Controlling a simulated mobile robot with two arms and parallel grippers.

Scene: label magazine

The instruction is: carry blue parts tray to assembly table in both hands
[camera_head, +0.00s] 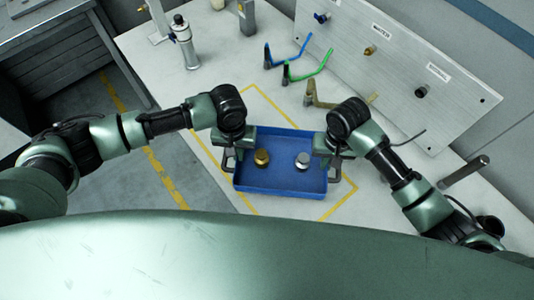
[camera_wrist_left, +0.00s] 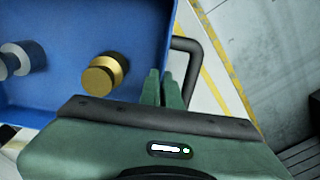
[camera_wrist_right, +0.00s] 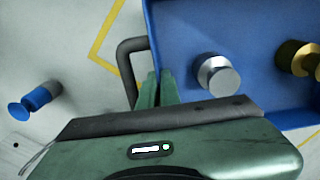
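The blue parts tray (camera_head: 282,190) is over the light table, above a yellow outline. It holds a gold round part (camera_head: 262,158) and a silver round part (camera_head: 302,160). My left gripper (camera_head: 236,156) is at the tray's left side. In the left wrist view its fingers (camera_wrist_left: 163,88) are close together on the tray's side wall, beside a dark handle (camera_wrist_left: 197,65). My right gripper (camera_head: 328,158) is at the right side. In the right wrist view its fingers (camera_wrist_right: 157,88) are close together on that wall. I cannot tell whether the tray touches the table.
A pale panel (camera_head: 385,75) with knobs stands behind the tray. Blue, green and tan hooked pieces (camera_head: 305,72) sit before it. A metal cylinder (camera_head: 184,42) stands at the back left. Grey floor (camera_head: 110,190) with a yellow line lies left of the table.

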